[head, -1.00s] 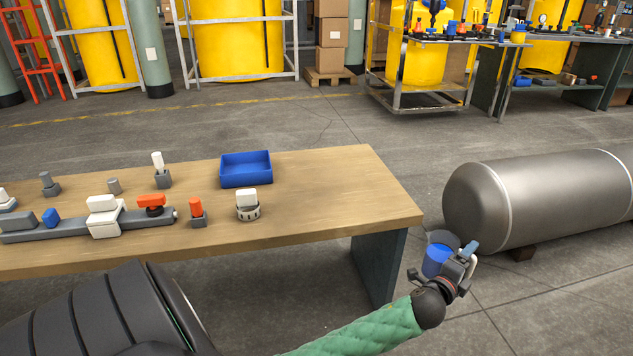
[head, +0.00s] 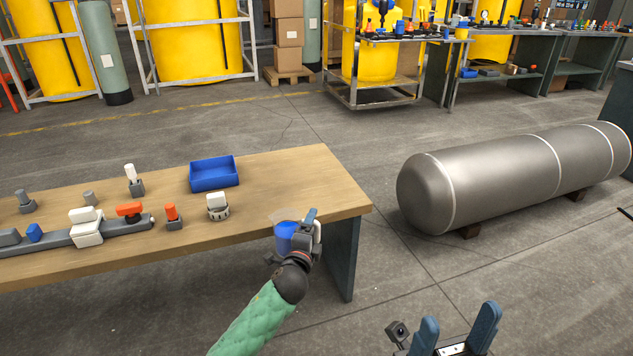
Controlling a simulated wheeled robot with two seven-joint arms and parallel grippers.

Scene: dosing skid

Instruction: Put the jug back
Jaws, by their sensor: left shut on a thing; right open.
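The jug (head: 284,236) is a clear cup with blue contents, seen near the right front edge of the wooden table (head: 300,178). It looks about upright. My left gripper (head: 308,224), on the green-sleeved arm, is shut on the jug at its right side. The gripper hides part of the jug. I cannot tell whether the jug is over the tabletop or just in front of its edge. My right gripper (head: 457,335) is open and empty at the bottom right, its two blue fingers apart, over the floor.
A blue bin (head: 214,174) and a white-capped ring-shaped part (head: 217,207) stand on the table, with several small fittings to the left. The tabletop right of the bin is clear. A grey tank (head: 510,178) lies on the floor at right. A bench with bottles (head: 390,38) stands far back.

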